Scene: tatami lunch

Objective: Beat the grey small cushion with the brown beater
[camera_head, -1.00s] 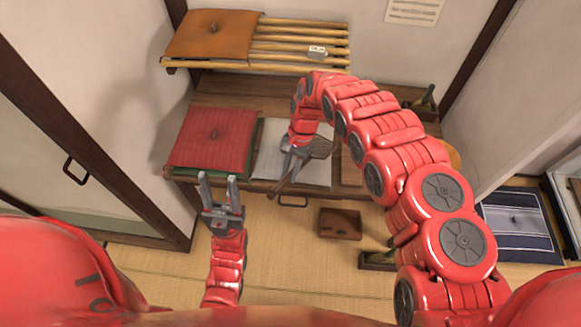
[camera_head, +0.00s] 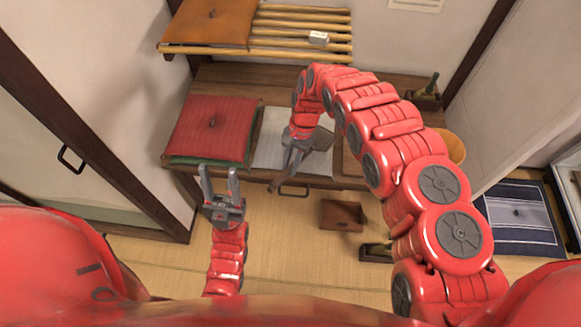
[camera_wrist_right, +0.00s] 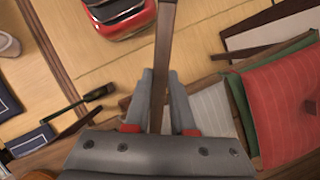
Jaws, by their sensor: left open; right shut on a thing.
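The grey small cushion (camera_head: 268,150) lies on the low wooden counter, right of the red cushion, partly covered by my right gripper. It is pale and striped in the right wrist view (camera_wrist_right: 212,110). My right gripper (camera_head: 285,168) is over the cushion's right part; I cannot tell whether anything touches it. In the wrist view its fingers (camera_wrist_right: 161,78) are shut on a brown stick, the beater's handle (camera_wrist_right: 164,40), which runs out at the top edge. The beater's head is not clear in either view. My left gripper (camera_head: 219,170) is open and empty, in front of the counter.
A red cushion (camera_head: 212,128) lies on a green one (camera_head: 192,160) at the counter's left. A brown box (camera_head: 342,214) stands on the tatami. A blue mat (camera_head: 516,215) is right.

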